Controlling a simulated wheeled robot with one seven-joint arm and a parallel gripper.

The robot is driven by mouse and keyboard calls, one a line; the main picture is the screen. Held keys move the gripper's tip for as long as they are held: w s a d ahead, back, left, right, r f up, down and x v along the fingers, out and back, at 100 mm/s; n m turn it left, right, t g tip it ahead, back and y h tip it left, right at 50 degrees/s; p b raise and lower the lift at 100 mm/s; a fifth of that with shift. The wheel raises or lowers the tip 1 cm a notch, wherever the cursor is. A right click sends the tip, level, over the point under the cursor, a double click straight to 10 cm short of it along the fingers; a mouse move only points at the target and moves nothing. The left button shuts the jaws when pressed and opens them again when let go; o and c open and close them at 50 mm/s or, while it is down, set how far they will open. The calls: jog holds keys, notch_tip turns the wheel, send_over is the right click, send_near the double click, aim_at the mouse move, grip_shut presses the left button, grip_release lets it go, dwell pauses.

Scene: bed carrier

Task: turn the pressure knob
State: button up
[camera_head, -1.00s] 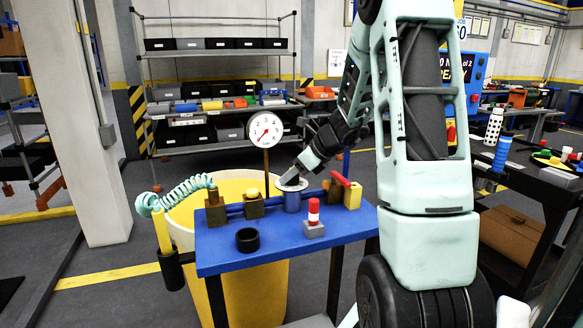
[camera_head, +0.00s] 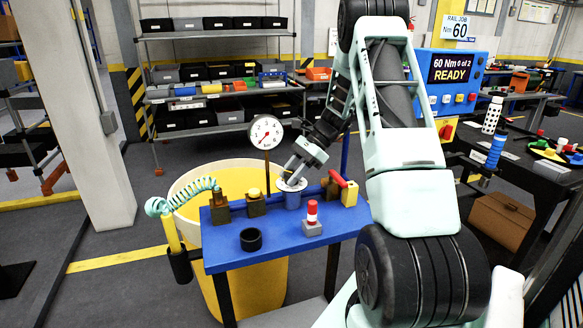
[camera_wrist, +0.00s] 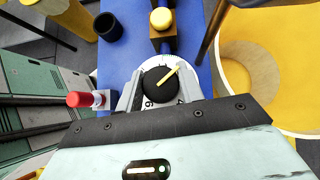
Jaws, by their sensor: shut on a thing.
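The pressure knob is a black round knob (camera_wrist: 158,88) with a yellow pointer bar, on a white dial plate marked with figures. In the wrist view its pointer aims to the upper right. My gripper (camera_wrist: 157,92) is shut on the knob, with one finger on each side of it. In the head view my gripper (camera_head: 291,181) reaches down to the blue regulator body (camera_head: 293,199) on the blue bench, and the knob itself is hidden. A round white gauge (camera_head: 266,132) with a red needle stands on a post behind the bench.
The blue bench (camera_head: 268,245) carries a black cup (camera_head: 251,240), a red-and-white button block (camera_head: 312,220), a brass block with a yellow button (camera_head: 256,203) and a red-handled valve (camera_head: 340,180). A yellow bin (camera_head: 240,285) stands behind and under the bench.

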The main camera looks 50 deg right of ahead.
jog(key=shift+n+g+p, duration=0.35)
jog(key=shift+n+g, duration=0.05)
jog(key=shift+n, duration=0.2)
jog(key=o, duration=1)
jog(key=shift+b, duration=0.3)
